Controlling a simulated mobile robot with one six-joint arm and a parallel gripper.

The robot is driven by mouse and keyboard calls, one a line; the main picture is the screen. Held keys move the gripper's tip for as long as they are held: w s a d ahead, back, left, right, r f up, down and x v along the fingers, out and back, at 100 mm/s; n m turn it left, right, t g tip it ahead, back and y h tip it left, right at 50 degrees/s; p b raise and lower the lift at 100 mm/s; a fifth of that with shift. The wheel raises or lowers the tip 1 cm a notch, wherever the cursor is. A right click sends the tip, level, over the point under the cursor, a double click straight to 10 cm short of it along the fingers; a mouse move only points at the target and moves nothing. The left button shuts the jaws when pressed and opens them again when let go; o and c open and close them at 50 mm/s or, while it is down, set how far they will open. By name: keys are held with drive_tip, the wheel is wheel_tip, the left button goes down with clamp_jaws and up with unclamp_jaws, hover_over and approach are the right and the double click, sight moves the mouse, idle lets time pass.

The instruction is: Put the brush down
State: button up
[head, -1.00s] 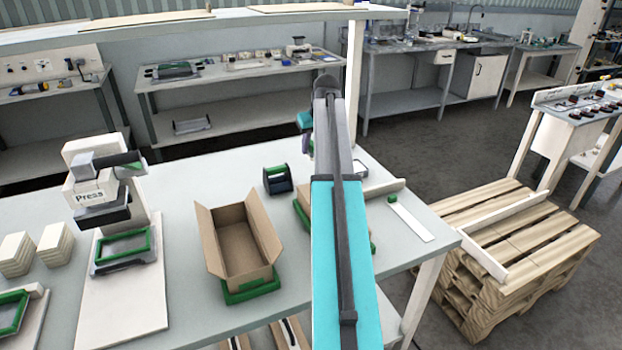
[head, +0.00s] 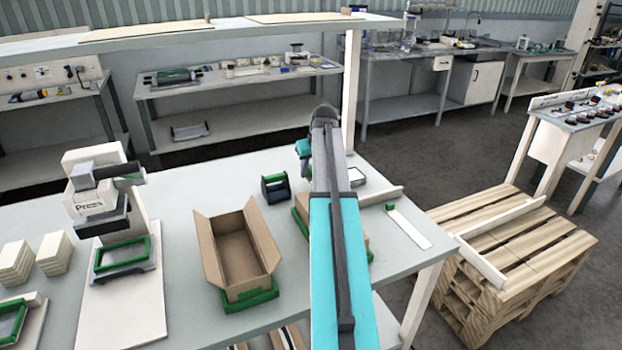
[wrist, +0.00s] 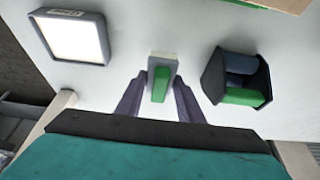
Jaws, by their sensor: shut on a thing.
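My gripper (wrist: 158,98) is shut on the brush (wrist: 161,82), which shows in the wrist view as a green handle with a pale block at its far end. The brush is between the two dark fingers, over the white bench top (wrist: 130,75). I cannot tell whether it touches the bench. In the head view my own arm hides the brush and most of the gripper.
A dark caddy with a green handle (wrist: 245,97) stands right of the brush; it also shows in the head view (head: 275,188). A framed pale panel (wrist: 75,38) lies to the left. An open cardboard box (head: 208,250) stands nearer, left of my arm.

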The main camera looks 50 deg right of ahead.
sight(311, 178)
drive_tip(key=shift+f+p, duration=0.3)
drive_tip(key=shift+f, duration=1.55)
drive_tip(key=shift+f, duration=0.1)
drive_tip(key=o, duration=1)
drive_tip(key=shift+c, duration=0.2)
drive_tip(key=b+v, duration=0.1)
drive_tip(key=v, duration=1.1)
drive_tip(key=shift+r, duration=0.2)
